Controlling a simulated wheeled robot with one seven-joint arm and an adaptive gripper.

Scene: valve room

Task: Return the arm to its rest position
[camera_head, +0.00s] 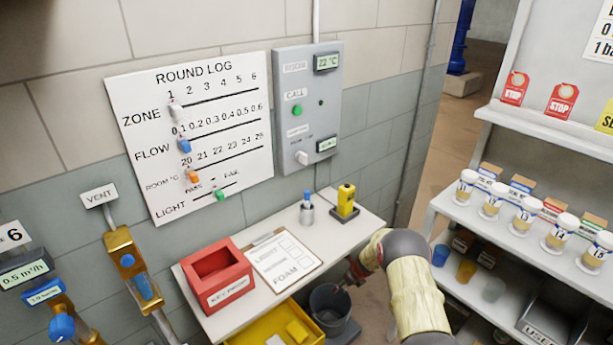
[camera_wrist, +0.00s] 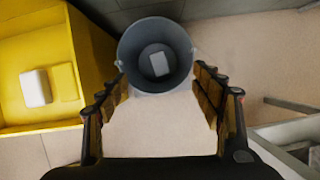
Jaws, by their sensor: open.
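My arm (camera_head: 415,290) reaches out at the lower right of the head view, in a pale yellow sleeve with grey joints. My gripper is mostly hidden behind the arm there, by the right end of the small table. In the wrist view my gripper (camera_wrist: 162,95) is open, its two fingers wide apart with nothing between the tips. A grey bucket (camera_wrist: 128,62) stands beyond the fingertips with a small pale block (camera_wrist: 159,64) inside. The bucket also shows in the head view (camera_head: 322,322).
A small white table (camera_head: 345,232) holds a red box (camera_head: 216,275), a clipboard (camera_head: 283,262) and a yellow device (camera_head: 346,202). A yellow bin (camera_head: 262,332) stands below. Shelves with several jars (camera_head: 527,222) are at right. A log board (camera_head: 190,130) hangs on the wall.

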